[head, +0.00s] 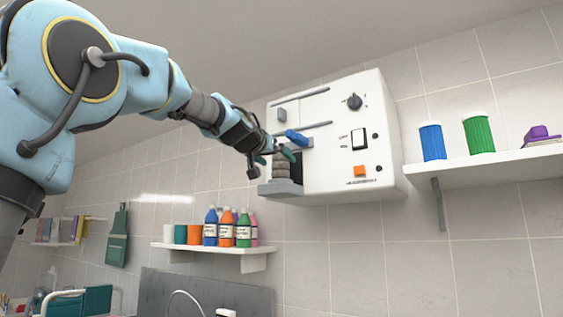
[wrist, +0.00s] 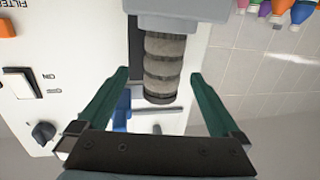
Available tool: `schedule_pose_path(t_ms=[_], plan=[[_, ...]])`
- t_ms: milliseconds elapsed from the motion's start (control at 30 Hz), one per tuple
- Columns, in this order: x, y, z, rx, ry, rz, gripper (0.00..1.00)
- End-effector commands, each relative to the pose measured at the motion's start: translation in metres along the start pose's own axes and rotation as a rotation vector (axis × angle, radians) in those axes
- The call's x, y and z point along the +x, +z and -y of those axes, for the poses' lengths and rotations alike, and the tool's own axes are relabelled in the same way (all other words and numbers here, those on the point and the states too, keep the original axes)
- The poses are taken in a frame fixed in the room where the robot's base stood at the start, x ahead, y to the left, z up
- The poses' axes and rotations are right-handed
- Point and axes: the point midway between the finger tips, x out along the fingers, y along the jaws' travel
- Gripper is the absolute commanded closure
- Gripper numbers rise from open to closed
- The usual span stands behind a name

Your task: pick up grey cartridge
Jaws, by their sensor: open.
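The grey cartridge (head: 281,170) is a ribbed, stacked-looking cylinder. It stands on a grey ledge (head: 283,189) at the lower left of the white wall-mounted box (head: 335,135), in front of a dark recess. In the wrist view the cartridge (wrist: 166,62) hangs from the top, as that view is upside down. My gripper (head: 275,156) is at the cartridge's upper part. In the wrist view my gripper (wrist: 159,76) is open, with one green finger on each side of the cartridge and visible gaps between. The cartridge's lower end is hidden by the ledge in the wrist view.
A blue handle (head: 296,138) sticks out of the box just above the cartridge. The box also carries a black knob (head: 354,101), a switch and an orange button (head: 359,171). A shelf (head: 233,248) with bottles is at lower left, another shelf (head: 490,166) at right.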

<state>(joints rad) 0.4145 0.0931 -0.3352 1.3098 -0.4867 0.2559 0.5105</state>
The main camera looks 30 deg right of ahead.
Motion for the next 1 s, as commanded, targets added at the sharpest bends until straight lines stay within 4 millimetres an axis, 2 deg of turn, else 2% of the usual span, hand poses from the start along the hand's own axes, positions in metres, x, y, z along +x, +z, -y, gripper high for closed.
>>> schedule_pose_path(t_ms=[233,433,767,1000], plan=[[0.024,-0.009,0.003,-0.002,0.000,0.002,0.00],[0.047,-0.007,0.003,-0.002,0.001,0.001,0.00],[0.052,-0.004,0.003,-0.001,-0.001,-0.001,0.00],[0.051,-0.004,0.003,-0.001,-0.001,0.000,0.27]])
